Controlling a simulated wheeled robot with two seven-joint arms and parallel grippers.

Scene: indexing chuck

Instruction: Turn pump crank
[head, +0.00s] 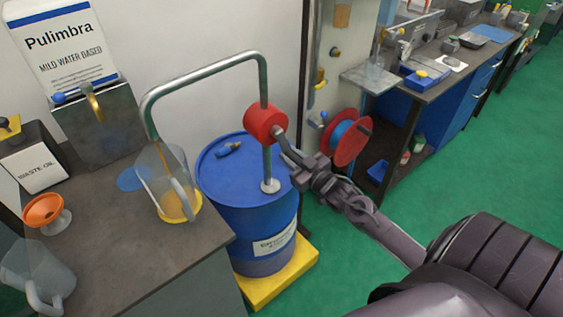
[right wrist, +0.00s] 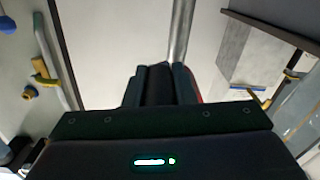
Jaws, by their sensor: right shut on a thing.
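A rotary pump with a red round body (head: 265,122) stands on a steel pipe in the top of a blue drum (head: 260,222). Its crank (head: 282,141) comes off the right side of the body. My right gripper (head: 297,164) is shut on the crank, and its fingers hide the handle. In the right wrist view the fingers (right wrist: 160,82) close around a dark thing, with a steel pipe behind. The outlet pipe (head: 205,72) arches left and down to a clear jug (head: 172,188) on the bench. My left gripper is out of view.
The dark bench (head: 110,235) holds an orange funnel (head: 46,212), another clear jug (head: 38,278) and a waste oil box (head: 38,165). The drum stands on a yellow base (head: 280,277). A red reel (head: 346,140) is close behind my right gripper. Green floor is free at right.

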